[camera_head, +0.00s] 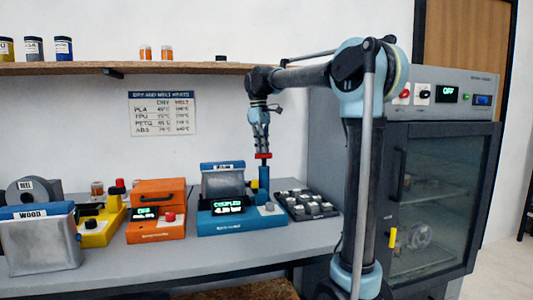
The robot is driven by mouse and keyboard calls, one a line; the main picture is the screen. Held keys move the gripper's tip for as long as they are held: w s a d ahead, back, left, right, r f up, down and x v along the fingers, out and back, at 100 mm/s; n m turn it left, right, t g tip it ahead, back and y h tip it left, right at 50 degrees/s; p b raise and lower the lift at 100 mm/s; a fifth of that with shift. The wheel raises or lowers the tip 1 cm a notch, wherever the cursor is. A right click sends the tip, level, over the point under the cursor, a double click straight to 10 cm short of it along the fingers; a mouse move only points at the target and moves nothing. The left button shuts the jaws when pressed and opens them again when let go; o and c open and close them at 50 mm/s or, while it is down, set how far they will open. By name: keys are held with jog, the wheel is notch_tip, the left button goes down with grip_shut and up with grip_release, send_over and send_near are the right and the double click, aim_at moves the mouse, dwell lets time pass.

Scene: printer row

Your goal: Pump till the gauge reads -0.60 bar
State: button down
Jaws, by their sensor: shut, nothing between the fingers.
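The blue device (240,224) stands on the grey bench, with a lit display (228,206) reading "COUPLED" over a bar figure. That figure is too small to read surely. A blue upright cylinder (264,183) rises at the device's back right, with a red cap or handle (263,156) above it. My gripper (262,148) points down, shut and empty, right above the red part. I cannot tell whether its fingertips touch it. A grey canister (223,184) with a blue lid stands on the left of the device.
An orange box (157,198) and a yellow device (100,226) stand left. A dark tray (307,204) of small parts lies right of the blue device. A WOOD canister (42,247) is front left. A shelf (190,69) hangs above; a glass-doored cabinet (440,200) stands right.

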jog(key=shift+f, duration=0.95)
jog(key=a, duration=0.1)
jog(key=w+a+r, duration=0.1)
jog(key=shift+w+a, duration=0.25)
jog(key=shift+a, duration=0.05)
notch_tip(320, 180, up, 12)
jog(key=a, duration=0.1)
jog(key=shift+w, duration=0.4)
